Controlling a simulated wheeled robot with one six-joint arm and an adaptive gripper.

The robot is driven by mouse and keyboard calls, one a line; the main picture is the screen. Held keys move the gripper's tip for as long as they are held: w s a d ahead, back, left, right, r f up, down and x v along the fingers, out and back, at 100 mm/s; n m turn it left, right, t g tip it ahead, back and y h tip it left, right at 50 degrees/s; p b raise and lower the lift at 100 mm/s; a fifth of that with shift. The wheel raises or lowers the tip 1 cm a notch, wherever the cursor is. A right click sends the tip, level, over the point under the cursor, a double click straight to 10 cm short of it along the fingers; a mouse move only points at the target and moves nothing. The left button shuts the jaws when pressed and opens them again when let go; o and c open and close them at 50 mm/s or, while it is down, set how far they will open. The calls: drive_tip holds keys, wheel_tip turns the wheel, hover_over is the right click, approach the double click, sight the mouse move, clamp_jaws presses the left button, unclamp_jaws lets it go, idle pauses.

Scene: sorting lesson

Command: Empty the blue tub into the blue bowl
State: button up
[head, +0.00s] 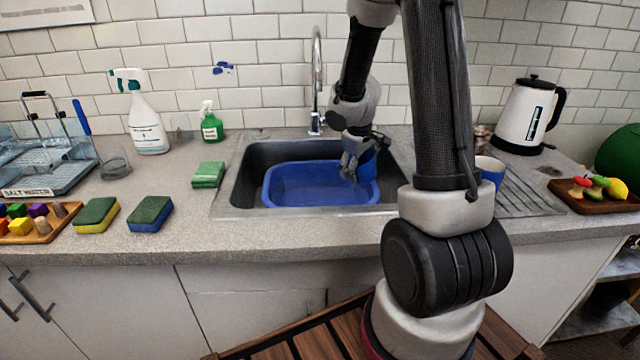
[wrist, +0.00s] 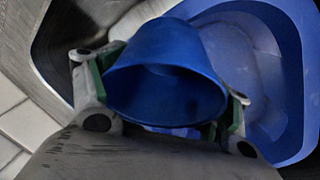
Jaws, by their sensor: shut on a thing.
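The blue tub (wrist: 165,75) is between the fingers of my gripper (wrist: 165,108) in the wrist view. Its mouth faces the camera and its inside looks dark; I cannot make out any contents. In the head view my gripper (head: 352,165) is over the right part of the blue bowl (head: 285,198), a wide basin in the sink. Only a blue patch of the tub (head: 368,160) shows there beside the fingers. The bowl also shows in the wrist view (wrist: 292,95), beyond the tub. My arm hides part of the sink's right side.
The tap (head: 317,85) rises behind the bowl, just left of my arm. A blue cup (head: 490,168) stands right of the sink, partly behind my arm. Sponges (head: 150,213) and a spray bottle (head: 148,125) are left. A kettle (head: 525,115) and fruit tray (head: 585,203) are right.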

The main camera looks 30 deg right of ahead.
drive_tip(key=a+f+h, duration=0.1)
drive_tip(key=w+a+g+h, duration=0.1)
drive_tip(key=a+h, duration=0.1)
drive_tip(key=shift+f+n, duration=0.35)
drive_tip(key=shift+n, duration=0.05)
drive_tip(key=shift+w+a+r+g+h, duration=0.1)
drive_tip(key=shift+g+h, duration=0.3)
drive_tip(key=shift+h, duration=0.55)
drive_tip(key=shift+w+r+g+h, duration=0.1)
drive_tip(key=shift+g+h, duration=0.3)
drive_tip(key=shift+h, duration=0.55)
drive_tip(key=shift+a+r+n+g+h, duration=0.2)
drive_tip(key=shift+r+n+g+h, duration=0.15)
drive_tip(key=shift+h, duration=0.55)
drive_tip(key=shift+w+a+r+n+h, duration=0.3)
drive_tip(key=shift+a+r+h, duration=0.15)
drive_tip(key=shift+h, duration=0.35)
drive_tip(key=shift+w+a+r+g+h, duration=0.1)
drive_tip(key=shift+w+a+g+h, duration=0.15)
drive_tip(key=shift+a+h, duration=0.2)
drive_tip(key=shift+a+r+h, duration=0.15)
drive_tip(key=shift+a+h, duration=0.05)
drive_tip(key=shift+h, duration=0.35)
